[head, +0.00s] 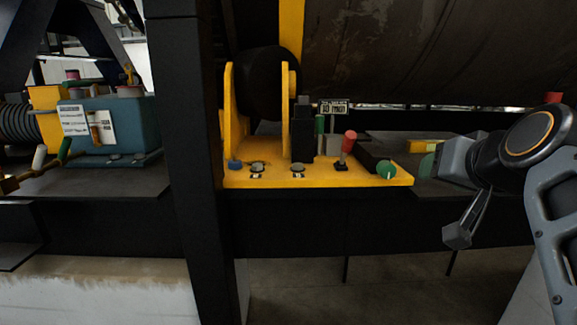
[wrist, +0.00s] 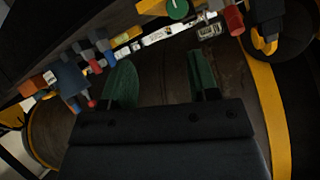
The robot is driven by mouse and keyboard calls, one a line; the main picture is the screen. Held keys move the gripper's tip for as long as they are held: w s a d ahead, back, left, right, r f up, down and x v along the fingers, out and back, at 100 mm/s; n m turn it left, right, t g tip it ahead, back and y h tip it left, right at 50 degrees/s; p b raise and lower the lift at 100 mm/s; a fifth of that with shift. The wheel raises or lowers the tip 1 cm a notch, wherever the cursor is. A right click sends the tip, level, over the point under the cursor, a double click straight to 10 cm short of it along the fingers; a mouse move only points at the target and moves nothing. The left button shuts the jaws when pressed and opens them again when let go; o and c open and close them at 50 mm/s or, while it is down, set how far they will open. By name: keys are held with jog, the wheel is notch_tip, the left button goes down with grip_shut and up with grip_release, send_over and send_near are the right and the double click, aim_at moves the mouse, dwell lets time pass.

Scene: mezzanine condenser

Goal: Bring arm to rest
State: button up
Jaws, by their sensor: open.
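My gripper (head: 429,162) is at the right of the head view, just right of the yellow control panel (head: 320,178). In the wrist view, the two green fingers of my gripper (wrist: 160,78) stand apart with nothing between them. The fingers are only partly visible in the head view, behind the grey gripper body. A green knob (head: 386,170) on the panel's right end is close to my gripper in the picture; a gap shows between them, though their depth is hard to judge.
The panel carries a red-handled lever (head: 348,145), two round buttons (head: 257,168) and a black drum (head: 268,84). A dark post (head: 192,160) stands left of it. A blue-grey machine (head: 125,125) is at far left. Open floor (head: 385,285) shows below.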

jog(key=s+a+f+n+g+p, duration=0.1)
jog(key=s+a+f+g, duration=0.1)
jog(key=f, duration=0.7)
jog(key=s+a+f+n+g+p, duration=0.1)
jog(key=s+a+f+g, duration=0.2)
jog(key=f, duration=0.7)
jog(key=s+a+f+n+g+p, duration=0.1)
jog(key=s+a+f+n+g, duration=0.1)
jog(key=f, duration=0.8)
jog(key=shift+s+a+g+p, duration=0.15)
jog(key=shift+a+g+p, duration=0.25)
jog(key=shift+a+g, duration=0.6)
